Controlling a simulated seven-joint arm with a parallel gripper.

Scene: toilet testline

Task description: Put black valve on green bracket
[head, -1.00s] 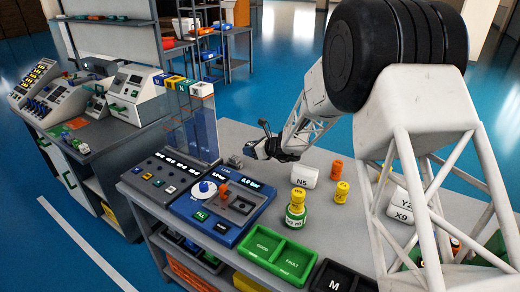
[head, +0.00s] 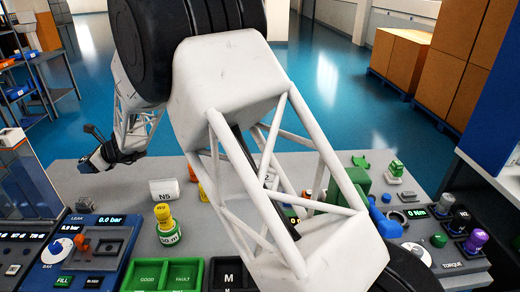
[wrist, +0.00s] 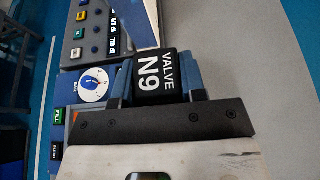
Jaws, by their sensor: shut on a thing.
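My gripper (wrist: 168,78) is shut on the black valve (wrist: 153,76), a black block with white "VALVE N9" lettering in the wrist view. In the head view my gripper (head: 97,160) is at the left, over the back edge of the grey bench and behind the white N5 block. The valve is small and dark there and hard to separate from the fingers. A larger green piece (head: 354,182) nearby is partly hidden by my arm.
Green GOOD and FAULT bins (head: 165,274) are in front. A blue pressure panel (head: 84,250) is at the left, a torque station (head: 450,235) at the right. My arm hides the bench's middle.

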